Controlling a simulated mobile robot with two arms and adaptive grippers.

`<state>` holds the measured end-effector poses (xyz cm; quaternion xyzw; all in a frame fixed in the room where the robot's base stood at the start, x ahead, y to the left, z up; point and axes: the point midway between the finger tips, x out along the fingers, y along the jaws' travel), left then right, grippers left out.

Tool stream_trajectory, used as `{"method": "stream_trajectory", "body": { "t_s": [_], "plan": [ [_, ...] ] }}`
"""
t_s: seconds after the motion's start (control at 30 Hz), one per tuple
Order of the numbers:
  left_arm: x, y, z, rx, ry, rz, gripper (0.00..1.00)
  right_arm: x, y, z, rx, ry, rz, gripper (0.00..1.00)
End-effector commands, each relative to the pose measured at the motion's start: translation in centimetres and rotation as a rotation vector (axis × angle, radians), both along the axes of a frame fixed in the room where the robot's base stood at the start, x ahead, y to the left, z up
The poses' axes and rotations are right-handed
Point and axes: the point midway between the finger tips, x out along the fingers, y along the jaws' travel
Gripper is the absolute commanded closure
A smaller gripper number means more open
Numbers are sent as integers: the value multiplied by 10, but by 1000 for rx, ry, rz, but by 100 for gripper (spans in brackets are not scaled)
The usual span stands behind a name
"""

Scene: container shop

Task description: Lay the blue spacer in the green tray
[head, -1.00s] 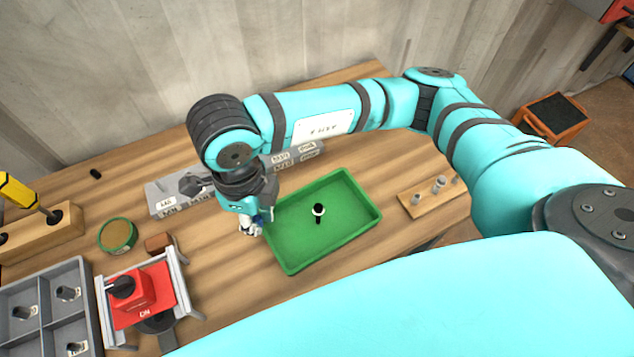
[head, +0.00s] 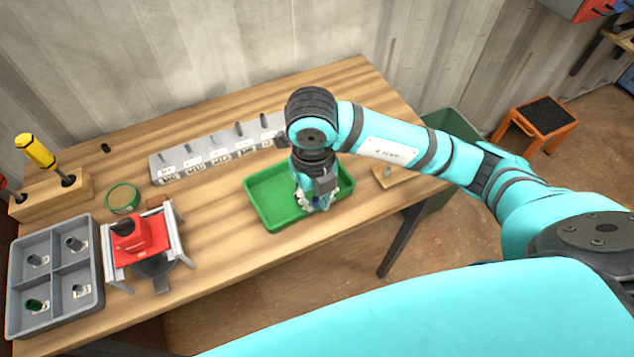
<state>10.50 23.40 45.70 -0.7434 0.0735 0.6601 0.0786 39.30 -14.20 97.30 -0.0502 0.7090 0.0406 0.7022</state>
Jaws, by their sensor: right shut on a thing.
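The green tray (head: 268,192) stands on the wooden workbench in the middle of the head view. My right gripper (head: 315,203) points down over the right half of the tray, shut on the blue spacer (head: 317,204). Only a small dark blue bit of the spacer shows between the fingers. I cannot tell whether the spacer touches the tray floor. The gripper hides that part of the tray. My left gripper is not in view.
A grey labelled rack (head: 205,158) stands behind the tray. A red fixture (head: 140,236), a round green-rimmed tin (head: 122,198) and a grey compartment box (head: 55,270) are at the left. A small wooden peg board (head: 390,178) lies right of the tray, partly behind my arm.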

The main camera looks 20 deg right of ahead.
Motion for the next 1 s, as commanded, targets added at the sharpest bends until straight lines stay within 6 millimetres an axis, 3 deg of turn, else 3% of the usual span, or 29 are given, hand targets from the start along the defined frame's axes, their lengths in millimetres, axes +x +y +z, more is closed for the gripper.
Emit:
{"method": "stream_trajectory", "body": {
  "t_s": [0.1, 0.3, 0.6, 1.0],
  "plan": [
    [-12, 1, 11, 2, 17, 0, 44, 24, -15, 1, -2, 1, -5, 95],
    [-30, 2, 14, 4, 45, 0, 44, 44, -25, -3, 1, -1, 1, 95],
    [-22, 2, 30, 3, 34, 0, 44, 44, -25, -35, 1, 1, 1, 95],
    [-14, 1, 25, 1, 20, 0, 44, 45, -25, -44, 1, -2, 3, 95]
  ]
}}
